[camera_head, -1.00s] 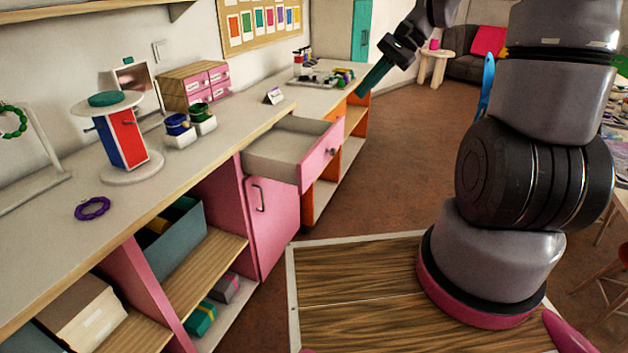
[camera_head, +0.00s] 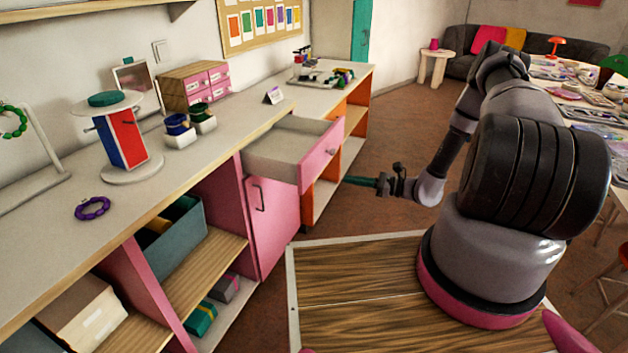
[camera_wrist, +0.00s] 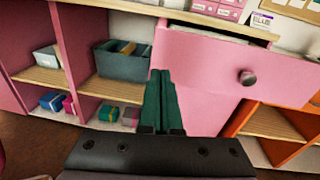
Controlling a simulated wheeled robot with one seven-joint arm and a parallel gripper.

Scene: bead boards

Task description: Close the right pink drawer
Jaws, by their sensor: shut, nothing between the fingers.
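The pink drawer (camera_head: 322,156) is pulled out from the counter, above a pink cupboard door (camera_head: 272,222) with a dark handle. Its inside looks empty in the head view. In the wrist view the drawer front (camera_wrist: 215,75) with its round dark knob (camera_wrist: 247,78) fills the upper right. My gripper (camera_head: 348,180) is shut and empty, its green fingers pointing left, in front of the drawer and slightly lower in the picture. In the wrist view its fingertips (camera_wrist: 160,75) overlap the left part of the drawer front; I cannot tell whether they touch it.
The counter (camera_head: 130,207) carries a small red and blue cabinet (camera_head: 128,140), a purple bead ring (camera_head: 92,208) and a small pink-drawer box (camera_head: 195,84). Open shelves with bins (camera_head: 175,238) lie left of the pink door. Orange shelving (camera_head: 325,192) stands beyond. The floor (camera_head: 395,150) is clear.

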